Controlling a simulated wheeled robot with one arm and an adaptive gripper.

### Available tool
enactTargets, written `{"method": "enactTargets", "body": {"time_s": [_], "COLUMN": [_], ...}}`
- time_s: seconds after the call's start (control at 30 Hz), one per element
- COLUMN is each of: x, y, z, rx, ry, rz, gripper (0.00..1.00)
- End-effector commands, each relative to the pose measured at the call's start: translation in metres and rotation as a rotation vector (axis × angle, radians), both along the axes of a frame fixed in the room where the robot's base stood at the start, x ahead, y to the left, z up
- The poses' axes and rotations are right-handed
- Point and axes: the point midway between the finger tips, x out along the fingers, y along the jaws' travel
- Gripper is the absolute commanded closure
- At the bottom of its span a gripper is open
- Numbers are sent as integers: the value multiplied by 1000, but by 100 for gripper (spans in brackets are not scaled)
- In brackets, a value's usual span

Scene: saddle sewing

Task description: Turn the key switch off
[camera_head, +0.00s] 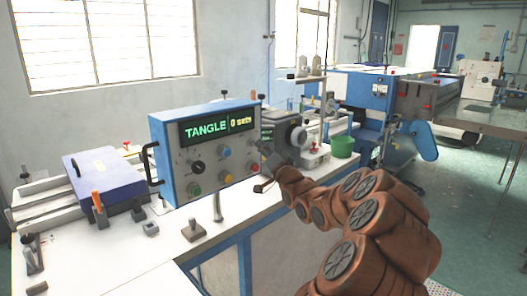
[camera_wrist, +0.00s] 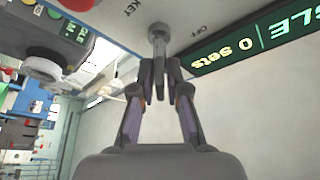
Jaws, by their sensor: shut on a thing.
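The blue control box (camera_head: 155,165) with a grey front panel stands on the white table in the head view. Its lit display (camera_head: 218,128) reads "TANGLE" and "0 sets". In the wrist view the grey key switch (camera_wrist: 158,32) sticks out of the panel between the labels "KEY" and "OFF". My gripper (camera_wrist: 160,68) is shut on the key, its two fingers close on either side of it. In the head view my gripper (camera_head: 267,160) is at the right edge of the panel, and it hides the key there.
Several knobs and buttons, among them a red one (camera_head: 225,178) and a green one (camera_head: 194,189), sit left of my gripper. A purple-topped clamp unit (camera_head: 95,168) stands left of the box. A green cup (camera_head: 342,146) and sewing equipment are behind my arm.

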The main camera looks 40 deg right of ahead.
Motion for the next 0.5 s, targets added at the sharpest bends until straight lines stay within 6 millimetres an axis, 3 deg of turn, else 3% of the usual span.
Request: {"method": "enactTargets", "body": {"time_s": [0.5], "x": [0], "y": [-1], "z": [-6], "rx": [-437], "ry": [13], "rz": [1], "gripper": [100]}}
